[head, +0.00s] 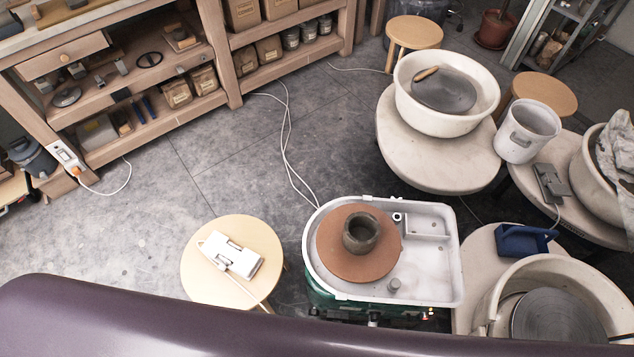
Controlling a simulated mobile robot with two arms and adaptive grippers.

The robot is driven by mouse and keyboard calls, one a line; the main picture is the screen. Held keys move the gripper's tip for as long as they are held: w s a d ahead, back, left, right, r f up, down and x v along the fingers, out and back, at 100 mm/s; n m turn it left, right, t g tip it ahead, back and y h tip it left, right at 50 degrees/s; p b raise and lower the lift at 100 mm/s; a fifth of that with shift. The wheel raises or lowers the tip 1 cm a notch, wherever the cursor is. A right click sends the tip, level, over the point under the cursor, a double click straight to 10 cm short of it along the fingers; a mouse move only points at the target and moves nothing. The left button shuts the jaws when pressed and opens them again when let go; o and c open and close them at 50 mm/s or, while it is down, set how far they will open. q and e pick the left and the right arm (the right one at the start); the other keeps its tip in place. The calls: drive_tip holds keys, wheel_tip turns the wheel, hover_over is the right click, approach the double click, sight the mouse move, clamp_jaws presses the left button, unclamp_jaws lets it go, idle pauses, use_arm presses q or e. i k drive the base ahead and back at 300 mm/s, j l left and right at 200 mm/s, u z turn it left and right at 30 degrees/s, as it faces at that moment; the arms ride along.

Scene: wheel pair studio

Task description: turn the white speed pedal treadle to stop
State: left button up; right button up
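The white speed pedal (232,254) lies on a round light-wood stool (205,284) at the lower middle left. It is a pale, boxy unit with a plate on top and a cord running toward the lower right. The angle of its treadle is too small to read. Right of it stands a pottery wheel with a white splash pan (428,268) and a green body. A dark clay pot (361,234) sits on its reddish-brown wheel head (338,262). Neither of my grippers shows in the head view.
A second wheel with a white basin (407,120) stands at upper right, beside a white bucket (527,131). White cords (287,150) cross the floor. Wooden shelving (222,60) fills the upper left. Floor left of the stool is clear.

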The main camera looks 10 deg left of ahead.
sight(244, 262)
drive_tip(key=u, duration=1.25)
